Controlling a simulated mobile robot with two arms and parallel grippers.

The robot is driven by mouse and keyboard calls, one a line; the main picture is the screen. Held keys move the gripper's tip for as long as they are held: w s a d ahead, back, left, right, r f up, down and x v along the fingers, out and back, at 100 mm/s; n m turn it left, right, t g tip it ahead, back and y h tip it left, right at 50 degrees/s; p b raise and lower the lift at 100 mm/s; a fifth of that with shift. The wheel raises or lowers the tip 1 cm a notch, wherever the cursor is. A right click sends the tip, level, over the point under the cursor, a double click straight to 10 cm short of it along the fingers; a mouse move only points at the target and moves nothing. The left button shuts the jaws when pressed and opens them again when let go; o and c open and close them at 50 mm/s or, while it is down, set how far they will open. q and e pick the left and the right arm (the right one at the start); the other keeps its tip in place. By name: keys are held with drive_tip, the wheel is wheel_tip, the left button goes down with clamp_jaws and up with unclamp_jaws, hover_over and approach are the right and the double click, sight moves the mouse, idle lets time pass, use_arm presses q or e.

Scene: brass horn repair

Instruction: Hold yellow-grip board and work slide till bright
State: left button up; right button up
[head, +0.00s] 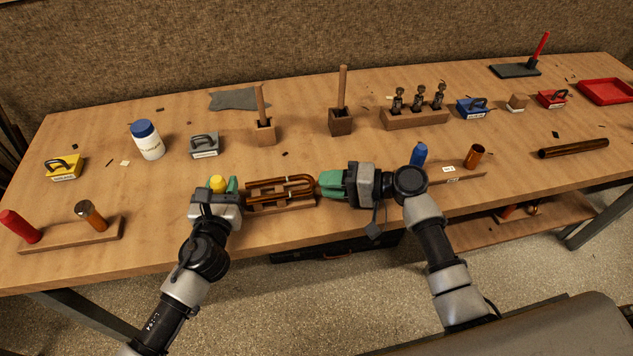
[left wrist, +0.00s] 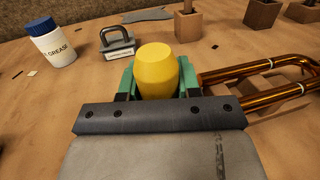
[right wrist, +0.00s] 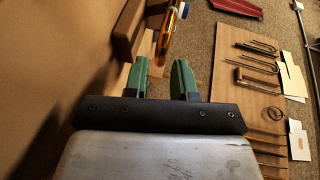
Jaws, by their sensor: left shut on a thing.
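The yellow grip (head: 217,183) stands at the left end of a wooden board (head: 283,209). My left gripper (left wrist: 156,80) is shut on this grip, with green fingers on both sides of it. A copper-coloured U-shaped slide (head: 290,180) lies along the board, and its tubes also show in the left wrist view (left wrist: 265,70). My right gripper (head: 325,184) is at the slide's right, curved end. In the right wrist view its green fingers (right wrist: 162,72) are apart with nothing between them, and the slide's end (right wrist: 170,32) lies just beyond the tips.
Behind are a white grease jar (head: 148,143), a grey-handled block (head: 204,146) and two wooden pots with sticks (head: 341,122). At left are a yellow block (head: 64,169) and a board with a red grip (head: 19,227). At right is a board with a blue grip (head: 418,155).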

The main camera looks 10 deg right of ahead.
drive_tip(key=shift+x, duration=1.55)
clamp_jaws()
drive_tip(key=shift+d, duration=0.1)
